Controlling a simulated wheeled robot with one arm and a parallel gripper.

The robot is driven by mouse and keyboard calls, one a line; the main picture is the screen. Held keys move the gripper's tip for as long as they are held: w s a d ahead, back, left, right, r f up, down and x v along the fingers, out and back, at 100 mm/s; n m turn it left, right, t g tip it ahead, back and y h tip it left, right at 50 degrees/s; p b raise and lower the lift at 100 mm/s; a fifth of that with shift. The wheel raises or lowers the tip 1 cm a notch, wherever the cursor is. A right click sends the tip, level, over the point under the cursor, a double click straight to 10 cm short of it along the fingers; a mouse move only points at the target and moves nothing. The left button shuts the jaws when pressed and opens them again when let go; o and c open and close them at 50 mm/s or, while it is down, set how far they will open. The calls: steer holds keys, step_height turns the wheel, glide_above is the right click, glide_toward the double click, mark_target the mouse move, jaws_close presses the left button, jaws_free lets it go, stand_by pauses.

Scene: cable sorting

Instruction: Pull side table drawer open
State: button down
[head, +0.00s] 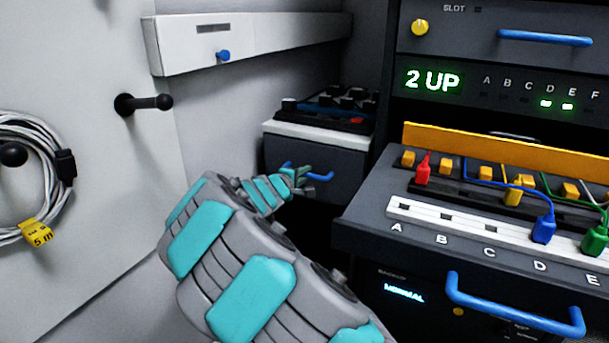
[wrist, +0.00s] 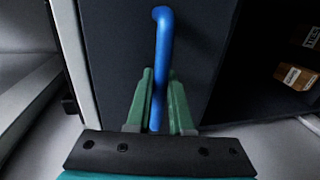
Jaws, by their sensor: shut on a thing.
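The side table (head: 315,130) stands at the back centre in the head view, with a white top edge and a dark grey drawer front (head: 335,170). The drawer looks closed, flush under the top. Its blue bar handle (head: 289,168) also shows in the wrist view (wrist: 162,40). My gripper (head: 298,178) is at the handle, its green fingers on either side of the bar. In the wrist view my gripper (wrist: 160,100) is shut on the handle's lower part. The dark drawer front (wrist: 205,40) lies just beyond it.
At right, a rack's pulled-out shelf (head: 365,235) with coloured plugs and a blue handle (head: 515,310) juts near my arm. Black pegs (head: 143,103) and a coiled cable (head: 50,170) are on the left panel. A tray of black items (head: 330,108) sits on the side table.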

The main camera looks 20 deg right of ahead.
steer(key=shift+s+f, duration=0.1)
steer(key=f+b+v, duration=0.3)
steer(key=b+v, duration=0.1)
steer(key=v, duration=1.1)
steer(key=a+f+b+v, duration=0.1)
steer(key=f+b+v, duration=0.2)
steer(key=v, duration=1.3)
steer(key=shift+s+a+f+b, duration=0.35)
steer(key=shift+s+b, duration=0.15)
steer(key=shift+b, duration=0.2)
steer(key=c, duration=0.8)
jaws_free()
steer(key=shift+r, duration=0.1)
